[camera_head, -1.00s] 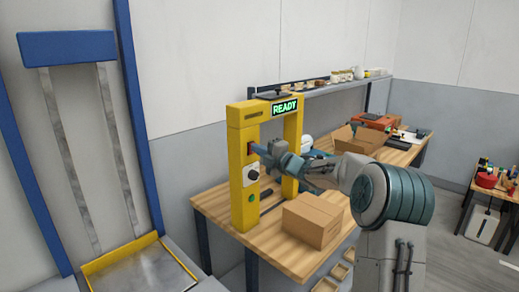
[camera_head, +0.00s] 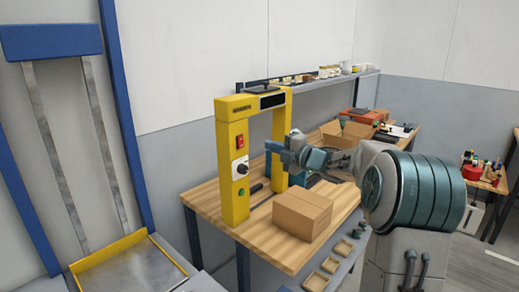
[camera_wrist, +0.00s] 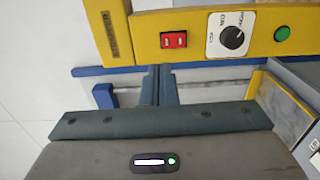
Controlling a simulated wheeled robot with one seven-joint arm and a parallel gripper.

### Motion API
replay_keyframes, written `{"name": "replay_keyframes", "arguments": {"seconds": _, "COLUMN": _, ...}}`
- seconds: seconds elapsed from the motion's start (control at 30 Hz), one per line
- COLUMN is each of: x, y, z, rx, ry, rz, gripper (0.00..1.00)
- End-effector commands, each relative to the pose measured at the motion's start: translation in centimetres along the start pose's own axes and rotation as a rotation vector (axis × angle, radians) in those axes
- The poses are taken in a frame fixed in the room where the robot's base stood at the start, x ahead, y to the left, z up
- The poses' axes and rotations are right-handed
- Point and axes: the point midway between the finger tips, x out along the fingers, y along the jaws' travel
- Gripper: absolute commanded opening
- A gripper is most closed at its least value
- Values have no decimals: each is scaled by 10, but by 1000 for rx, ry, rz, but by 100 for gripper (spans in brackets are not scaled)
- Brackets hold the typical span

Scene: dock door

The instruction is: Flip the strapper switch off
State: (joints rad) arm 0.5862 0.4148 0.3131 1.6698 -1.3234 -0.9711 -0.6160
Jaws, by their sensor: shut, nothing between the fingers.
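The strapper is a yellow arch (camera_head: 233,205) on the wooden workbench, and its display (camera_head: 272,100) is dark. The red rocker switch (camera_head: 240,141) is on the front of its left post, above a white dial plate with a black knob (camera_head: 241,168). In the wrist view the red switch (camera_wrist: 174,40) is in plain sight, with the dial (camera_wrist: 232,38) to its right. My gripper (camera_head: 268,147) is shut and empty, to the right of the switch and apart from it. Its closed fingers (camera_wrist: 158,84) show below the switch in the wrist view.
A closed cardboard box (camera_head: 302,214) stands on the bench in front of the strapper. A green button (camera_wrist: 282,34) is beside the dial. An open carton (camera_head: 347,133) and a shelf of small items (camera_head: 330,77) are behind. A blue-framed, yellow-edged structure (camera_head: 105,258) stands left.

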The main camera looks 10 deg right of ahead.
Motion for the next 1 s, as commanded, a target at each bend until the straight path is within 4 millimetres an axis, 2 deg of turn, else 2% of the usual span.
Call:
{"name": "replay_keyframes", "arguments": {"seconds": 0.1, "x": -19, "y": 2, "z": -1, "rx": -2, "ry": 1, "rz": 1, "gripper": 0}}
{"name": "replay_keyframes", "arguments": {"seconds": 0.3, "x": -34, "y": 4, "z": -1, "rx": -1, "ry": 2, "rz": 0, "gripper": 0}}
{"name": "replay_keyframes", "arguments": {"seconds": 0.73, "x": -36, "y": 7, "z": 0, "rx": 11, "ry": -21, "rz": -3, "gripper": 0}}
{"name": "replay_keyframes", "arguments": {"seconds": 0.87, "x": -33, "y": 13, "z": -4, "rx": 75, "ry": -128, "rz": -21, "gripper": 0}}
{"name": "replay_keyframes", "arguments": {"seconds": 1.0, "x": -40, "y": 15, "z": -10, "rx": 227, "ry": -343, "rz": -52, "gripper": 0}}
